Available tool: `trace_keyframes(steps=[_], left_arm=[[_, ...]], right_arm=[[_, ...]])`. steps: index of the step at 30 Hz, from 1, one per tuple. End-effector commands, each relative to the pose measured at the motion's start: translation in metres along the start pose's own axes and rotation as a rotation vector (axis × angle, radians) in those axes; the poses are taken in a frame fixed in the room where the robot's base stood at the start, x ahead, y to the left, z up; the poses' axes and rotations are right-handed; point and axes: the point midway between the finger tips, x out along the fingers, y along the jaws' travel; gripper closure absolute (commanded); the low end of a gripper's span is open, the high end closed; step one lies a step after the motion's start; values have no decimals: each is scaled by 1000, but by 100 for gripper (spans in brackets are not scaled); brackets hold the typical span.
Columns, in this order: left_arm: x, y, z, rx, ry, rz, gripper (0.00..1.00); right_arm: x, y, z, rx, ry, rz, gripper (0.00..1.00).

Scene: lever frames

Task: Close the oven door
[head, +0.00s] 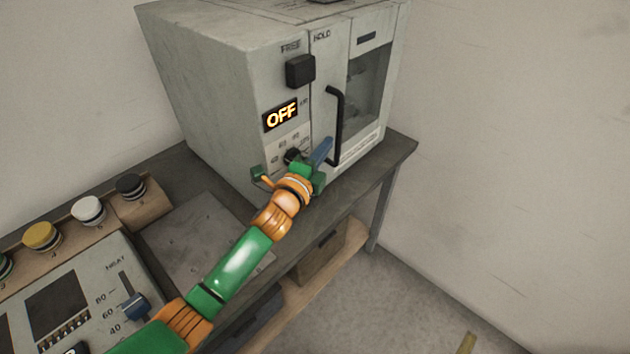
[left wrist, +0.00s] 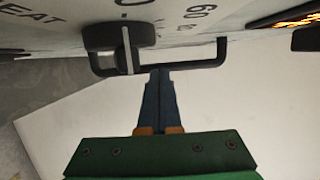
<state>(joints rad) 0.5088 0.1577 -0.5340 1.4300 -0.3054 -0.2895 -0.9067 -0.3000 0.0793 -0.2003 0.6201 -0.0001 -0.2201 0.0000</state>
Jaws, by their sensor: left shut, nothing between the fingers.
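The grey oven (head: 225,85) stands on the bench, with a lit OFF display on its front. Its door (head: 327,70) has a dark window and a black bar handle (head: 335,125). The door looks about flush with the front; I cannot tell whether a small gap is left. My left gripper (head: 326,141) is shut and empty, its blue fingers beside the lower part of the handle. In the left wrist view the fingertips (left wrist: 160,71) are close to the handle bar (left wrist: 200,64); contact is unclear. My right gripper is not in view.
A round dial knob (head: 292,155) sits on the oven front below the display; it also shows in the left wrist view (left wrist: 103,38). A panel with a blue slider (head: 136,305) and several coloured round buttons is at the left.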

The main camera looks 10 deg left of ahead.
Motion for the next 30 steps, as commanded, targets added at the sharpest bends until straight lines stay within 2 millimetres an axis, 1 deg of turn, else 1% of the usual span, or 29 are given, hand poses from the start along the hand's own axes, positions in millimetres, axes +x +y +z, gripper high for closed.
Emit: trace_keyframes(steps=[2,8,14,18,21,26,28,29,30], left_arm=[[0,-1,0,1,1,0,100],[-22,0,1,1,3,-2,100],[-54,0,2,1,4,-2,100],[-80,1,3,1,4,-1,100],[-94,0,4,1,3,-2,100],[-100,-1,4,0,3,-3,100],[-103,4,6,-37,-12,19,100],[-106,12,10,-88,-36,49,100],[-115,27,15,-195,-84,109,100]], right_arm=[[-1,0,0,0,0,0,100],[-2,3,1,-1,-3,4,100],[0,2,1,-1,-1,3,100],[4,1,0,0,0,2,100],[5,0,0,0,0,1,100],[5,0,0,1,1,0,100],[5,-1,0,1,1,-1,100],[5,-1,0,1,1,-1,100],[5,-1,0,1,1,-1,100]])
